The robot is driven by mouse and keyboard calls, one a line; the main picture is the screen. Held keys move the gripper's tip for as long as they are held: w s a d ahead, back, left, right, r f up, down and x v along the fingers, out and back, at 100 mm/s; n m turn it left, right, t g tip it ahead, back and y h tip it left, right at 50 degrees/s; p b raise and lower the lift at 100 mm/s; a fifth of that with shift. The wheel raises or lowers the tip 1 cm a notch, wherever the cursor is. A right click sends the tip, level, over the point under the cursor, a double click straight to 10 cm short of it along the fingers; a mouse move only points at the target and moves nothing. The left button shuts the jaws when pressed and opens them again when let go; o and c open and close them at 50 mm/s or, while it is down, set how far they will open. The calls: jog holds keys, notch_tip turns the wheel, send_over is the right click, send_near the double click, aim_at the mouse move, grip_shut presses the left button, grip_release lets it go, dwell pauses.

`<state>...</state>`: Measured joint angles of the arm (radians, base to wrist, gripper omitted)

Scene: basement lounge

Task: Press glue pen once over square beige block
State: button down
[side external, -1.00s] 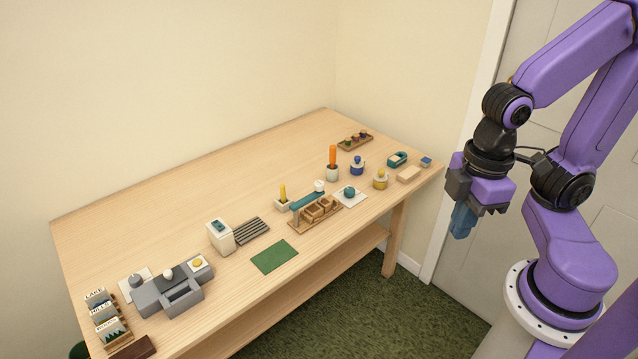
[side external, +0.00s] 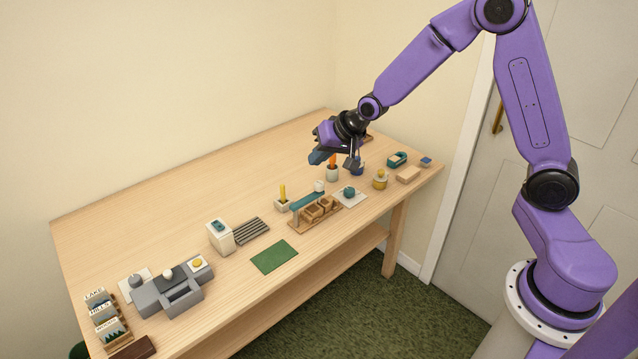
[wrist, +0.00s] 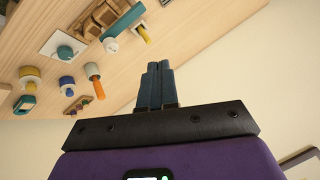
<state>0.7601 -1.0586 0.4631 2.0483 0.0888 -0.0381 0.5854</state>
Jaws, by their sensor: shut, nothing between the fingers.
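My gripper (side external: 316,159) is shut and empty, over the back right of the table; its blue fingers show side by side in the wrist view (wrist: 155,82). An orange pen-like stick (side external: 332,158) stands upright in a pale cup (side external: 332,174), partly hidden by my gripper; it also shows in the wrist view (wrist: 95,80). A thinner yellow stick (side external: 282,191) stands in another pale holder to the left. I cannot tell which one is the glue pen. A flat beige block (side external: 408,174) lies near the right table edge. It looks more rectangular than square from here.
A blue pot (side external: 358,169) and a yellow-topped pot (side external: 380,179) stand close to the orange stick. A teal-roofed wooden rack (side external: 318,211) and a green mat (side external: 274,256) lie along the front. The back left of the table (side external: 170,200) is clear.

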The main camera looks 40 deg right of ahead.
aim_at(322, 184)
jog(key=w+d+f+m+t+h, duration=0.1)
jog(key=w+d+f+m+t, duration=0.1)
jog(key=w+d, duration=0.4)
jog(key=shift+w+d+m, duration=0.15)
jog(key=shift+d+m, duration=0.3)
jog(key=shift+m, duration=0.35)
jog(key=shift+f, duration=0.15)
jog(key=shift+f, duration=4.3)
jog(key=shift+f, duration=0.15)
jog(key=shift+f, duration=0.3)
jog(key=shift+f, duration=0.8)
jog(key=shift+r, duration=1.2)
jog(key=shift+r, duration=0.1)
